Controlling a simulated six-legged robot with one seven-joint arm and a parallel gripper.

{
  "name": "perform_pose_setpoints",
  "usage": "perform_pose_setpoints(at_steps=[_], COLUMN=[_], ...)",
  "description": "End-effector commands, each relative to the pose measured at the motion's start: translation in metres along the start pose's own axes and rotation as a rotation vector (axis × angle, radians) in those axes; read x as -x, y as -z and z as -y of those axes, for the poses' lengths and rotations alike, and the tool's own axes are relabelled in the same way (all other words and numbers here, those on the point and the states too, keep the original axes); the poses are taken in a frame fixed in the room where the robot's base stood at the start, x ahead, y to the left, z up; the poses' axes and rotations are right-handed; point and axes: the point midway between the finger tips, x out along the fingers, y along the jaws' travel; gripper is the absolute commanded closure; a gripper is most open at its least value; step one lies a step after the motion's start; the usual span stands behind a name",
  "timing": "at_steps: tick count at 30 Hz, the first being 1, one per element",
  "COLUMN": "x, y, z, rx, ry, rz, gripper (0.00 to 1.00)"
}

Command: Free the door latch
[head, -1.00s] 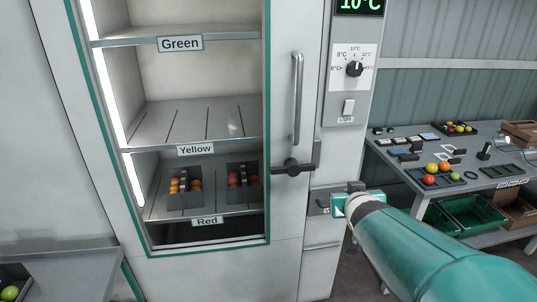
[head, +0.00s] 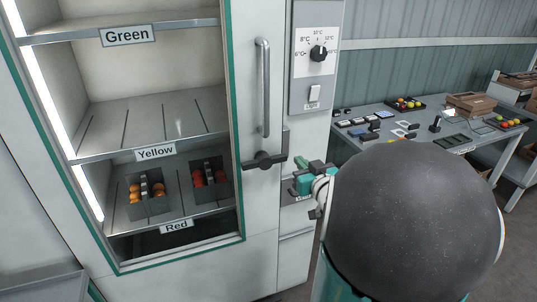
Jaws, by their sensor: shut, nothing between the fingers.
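The door latch (head: 264,160) is a dark lever with a round hub on the cabinet door's right edge, below the long vertical handle (head: 263,88). Its lever lies roughly level, and a dark upright bracket (head: 284,146) stands at its right end. My gripper (head: 298,164) is just right of the latch, in front of the panel beside the door. Its fingers are shut and look empty. I cannot tell whether the fingertips touch the bracket. My arm hides part of the panel below and right. The glass door (head: 237,190) looks shut.
The cabinet shelves carry Green, Yellow and Red labels, with two dark trays (head: 150,201) of fruit on the lowest visible shelf. A temperature dial (head: 318,53) and light switch (head: 314,94) sit above my gripper. A worktable (head: 375,128) with several items stands right.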

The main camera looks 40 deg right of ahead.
Motion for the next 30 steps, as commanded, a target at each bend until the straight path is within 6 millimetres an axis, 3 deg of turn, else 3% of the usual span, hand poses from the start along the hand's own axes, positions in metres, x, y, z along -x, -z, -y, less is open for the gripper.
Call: perform_pose_setpoints(at_steps=[14,20,30], x=[0.0,-0.031,-0.101], y=[-0.001,-0.001,-0.001], z=[-0.004,-0.002,0.001], rx=[-0.002,-0.003,-0.003], ry=[-0.001,0.001,0.003], rz=[-0.002,-0.001,-0.002], gripper=[1.0,1.0,1.0])
